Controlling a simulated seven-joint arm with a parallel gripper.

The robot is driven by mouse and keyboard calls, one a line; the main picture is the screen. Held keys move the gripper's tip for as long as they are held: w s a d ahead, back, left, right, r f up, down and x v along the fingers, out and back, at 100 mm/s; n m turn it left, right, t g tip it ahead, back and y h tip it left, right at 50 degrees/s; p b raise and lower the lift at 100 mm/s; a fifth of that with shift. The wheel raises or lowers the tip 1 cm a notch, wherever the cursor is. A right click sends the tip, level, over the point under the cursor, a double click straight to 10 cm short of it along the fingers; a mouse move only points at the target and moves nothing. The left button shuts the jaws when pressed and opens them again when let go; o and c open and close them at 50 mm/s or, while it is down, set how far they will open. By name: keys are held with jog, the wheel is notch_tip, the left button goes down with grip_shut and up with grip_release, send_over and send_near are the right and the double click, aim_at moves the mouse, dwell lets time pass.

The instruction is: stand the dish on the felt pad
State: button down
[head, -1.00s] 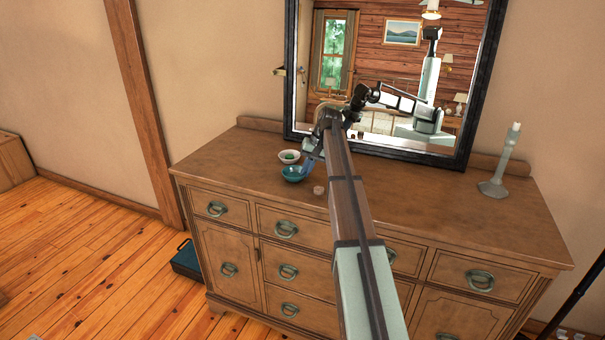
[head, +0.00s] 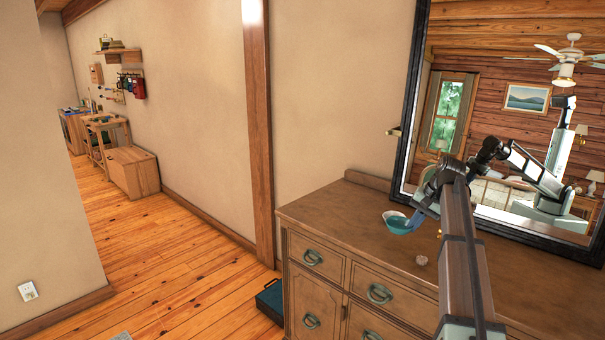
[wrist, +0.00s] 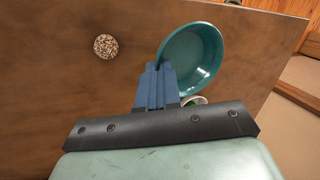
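The dish, a round teal bowl (head: 397,224), is at the left end of the dresser top. My gripper (head: 420,208) is at its right side. In the wrist view the blue fingers (wrist: 155,88) are together at the rim of the teal dish (wrist: 192,58), pinching its edge.
A small speckled round piece (head: 420,260) sits on the dresser top (head: 345,218) in front of the dish. A mirror (head: 410,120) stands behind. A dark teal case (head: 270,300) is on the floor. Far left, a workbench (head: 105,130) and low wooden cabinet (head: 133,172) line the wall.

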jog(key=s+a+f+n, duration=0.1)
jog(key=s+a, duration=0.5)
jog(key=a, duration=0.4)
jog(key=s+a+f+n, duration=0.15)
jog(key=s+a, duration=0.35)
jog(key=a, duration=0.6)
jog(key=w+d+r+m, duration=0.2)
jog(key=w+d, duration=0.7)
jog(key=d, duration=0.5)
jog(key=w+d+r+m+t, duration=0.1)
jog(key=w+d+r+m, duration=0.1)
jog(key=w+d, duration=0.6)
jog(key=w+d+r+m, duration=0.2)
jog(key=w+d, duration=0.2)
jog(key=w, duration=0.7)
jog(key=shift+n+h, duration=0.25)
jog(key=shift+h, duration=0.15)
jog(key=shift+w+a+f, duration=0.1)
jog(key=shift+a+f, duration=0.05)
jog(key=shift+f, duration=2.25)
jog(key=shift+w+a+f, duration=0.1)
jog(key=shift+f, duration=2.25)
jog(key=shift+f, duration=0.15)
jog(key=c, duration=1.3)
grip_release()
jog(key=shift+s, duration=0.1)
jog(key=shift+c, duration=0.2)
